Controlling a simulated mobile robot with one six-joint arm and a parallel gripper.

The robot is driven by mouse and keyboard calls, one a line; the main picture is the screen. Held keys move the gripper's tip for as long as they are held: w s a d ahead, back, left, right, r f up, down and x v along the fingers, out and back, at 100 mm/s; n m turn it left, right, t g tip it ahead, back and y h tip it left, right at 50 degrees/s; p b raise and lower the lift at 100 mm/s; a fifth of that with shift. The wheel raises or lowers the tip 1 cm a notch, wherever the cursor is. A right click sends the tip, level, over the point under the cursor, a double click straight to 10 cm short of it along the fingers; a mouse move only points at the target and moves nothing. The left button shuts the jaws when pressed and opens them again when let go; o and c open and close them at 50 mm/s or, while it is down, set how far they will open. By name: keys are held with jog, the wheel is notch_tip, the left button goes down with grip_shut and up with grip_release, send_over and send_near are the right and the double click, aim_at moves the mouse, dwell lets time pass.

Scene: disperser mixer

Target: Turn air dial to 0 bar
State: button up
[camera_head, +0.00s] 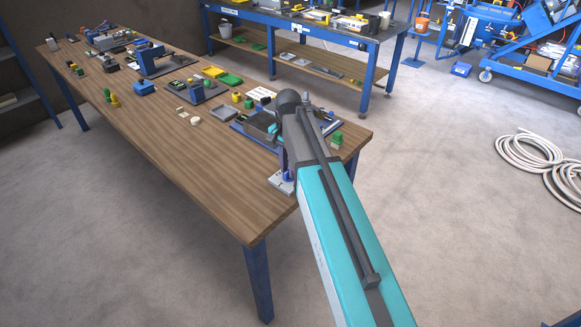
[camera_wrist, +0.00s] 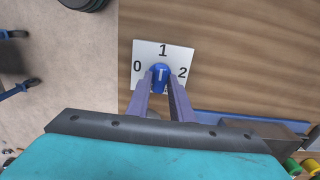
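The air dial is a white plate (camera_wrist: 146,54) marked 0, 1 and 2, with a blue knob (camera_wrist: 160,70) at its centre. In the wrist view 0 is at left, 1 at top and 2 at right. A pale mark shows on the knob and seems to point towards 1. My gripper (camera_wrist: 161,82) has its two fingers apart, one on each side of the knob's lower part. I cannot tell whether they touch it. In the head view the plate (camera_head: 281,183) lies at the table's near right edge, with my gripper above it.
The wooden table (camera_head: 190,165) carries a grey and blue device (camera_head: 262,124) close beside my arm, a green block (camera_head: 336,138) and several small parts. Bare wood lies left of the dial. A second bench (camera_head: 300,30) stands behind; white hose (camera_head: 530,150) lies on the floor.

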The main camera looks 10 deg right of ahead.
grip_shut()
jog(key=shift+d, duration=0.2)
jog(key=shift+a, duration=0.1)
jog(key=shift+n, duration=0.3)
jog(key=n, duration=0.6)
jog(key=shift+a+p, duration=0.15)
jog(key=shift+p, duration=0.2)
jog(key=n, duration=0.3)
jog(key=shift+n, duration=2.2)
